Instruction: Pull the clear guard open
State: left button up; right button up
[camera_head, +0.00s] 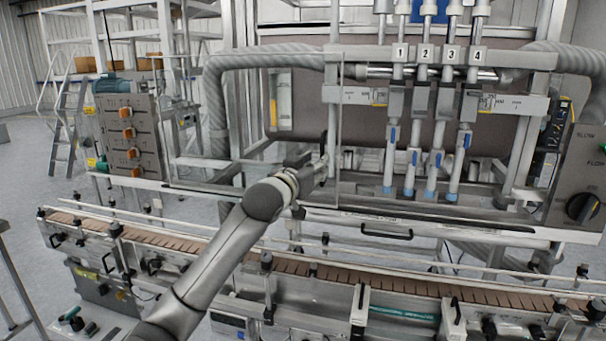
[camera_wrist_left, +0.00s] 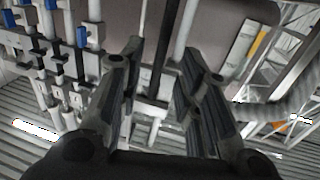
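My left gripper (camera_head: 323,163) is at the upright metal post left of the nozzles, seen partly from behind. In the left wrist view, its two dark fingers (camera_wrist_left: 163,62) stand apart. A dark upright bar (camera_wrist_left: 159,48) shows between them, perhaps a guard handle. I cannot tell whether the fingers touch it. My right gripper is not in view.
Numbered nozzles (camera_head: 431,140) hang right of my left gripper. A brown slatted conveyor (camera_head: 400,286) with side rails runs below my left arm. A thick ribbed grey hose (camera_head: 262,60) arches above it. A control panel (camera_head: 578,180) stands at the right edge.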

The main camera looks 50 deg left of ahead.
pick_arm(q)
jog(key=v, duration=0.6)
jog(key=shift+s+d, duration=0.15)
jog(key=shift+s, duration=0.25)
